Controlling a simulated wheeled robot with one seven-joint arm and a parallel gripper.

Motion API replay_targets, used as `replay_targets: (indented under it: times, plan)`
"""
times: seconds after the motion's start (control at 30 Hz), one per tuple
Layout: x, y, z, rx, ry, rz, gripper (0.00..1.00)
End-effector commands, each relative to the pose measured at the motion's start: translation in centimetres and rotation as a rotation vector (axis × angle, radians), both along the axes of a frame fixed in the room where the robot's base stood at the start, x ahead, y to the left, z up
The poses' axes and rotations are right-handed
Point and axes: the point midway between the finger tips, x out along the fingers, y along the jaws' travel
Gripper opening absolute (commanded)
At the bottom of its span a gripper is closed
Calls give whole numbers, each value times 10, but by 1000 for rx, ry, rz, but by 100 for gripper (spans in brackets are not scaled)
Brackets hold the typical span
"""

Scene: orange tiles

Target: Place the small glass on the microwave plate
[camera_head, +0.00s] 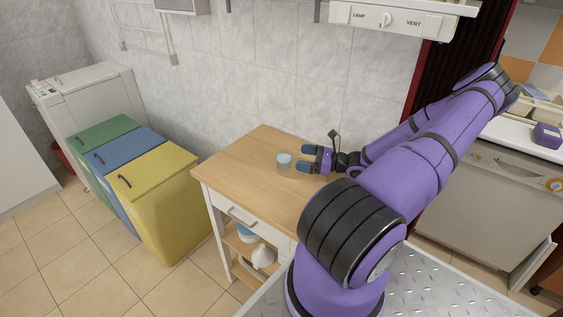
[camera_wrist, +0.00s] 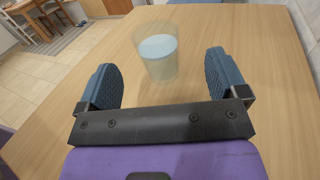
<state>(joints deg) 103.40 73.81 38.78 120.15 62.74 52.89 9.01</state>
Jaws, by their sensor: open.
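The small glass (camera_head: 284,161) stands upright on the wooden table top, with something pale blue showing in it. In the wrist view the glass (camera_wrist: 158,52) is just beyond the fingertips and roughly centred between them. My gripper (camera_head: 309,158) is open and empty, low over the table and to the right of the glass. In the wrist view its two blue fingers (camera_wrist: 164,72) are spread apart. No microwave or microwave plate can be made out in either view.
The wooden table (camera_head: 245,160) is otherwise bare and has a drawer and shelves below. Yellow (camera_head: 155,185), blue (camera_head: 122,158) and green (camera_head: 103,132) bins stand to its left. A dishwasher (camera_head: 482,190) is at the right. A hood (camera_head: 400,18) hangs above.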

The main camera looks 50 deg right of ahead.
Motion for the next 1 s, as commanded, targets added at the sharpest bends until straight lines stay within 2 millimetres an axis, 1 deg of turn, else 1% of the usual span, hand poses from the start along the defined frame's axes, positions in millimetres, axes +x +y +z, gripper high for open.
replay_targets:
  times: [0.03, 0.1, 0.37, 0.5, 0.63, 0.77, 0.97, 1.0]
  plan:
    - [7, 4, 0, 1, -2, 1, 92]
    - [13, 7, 0, 0, -1, 0, 92]
    - [28, 17, -1, 2, -1, 1, 92]
    - [45, 30, -2, 2, -1, 1, 92]
    - [58, 35, -2, 0, -1, -1, 92]
    - [63, 38, -1, -2, 0, -2, 92]
    - [64, 38, -1, -2, 0, -2, 92]
    - [64, 38, -1, -2, 0, -2, 82]
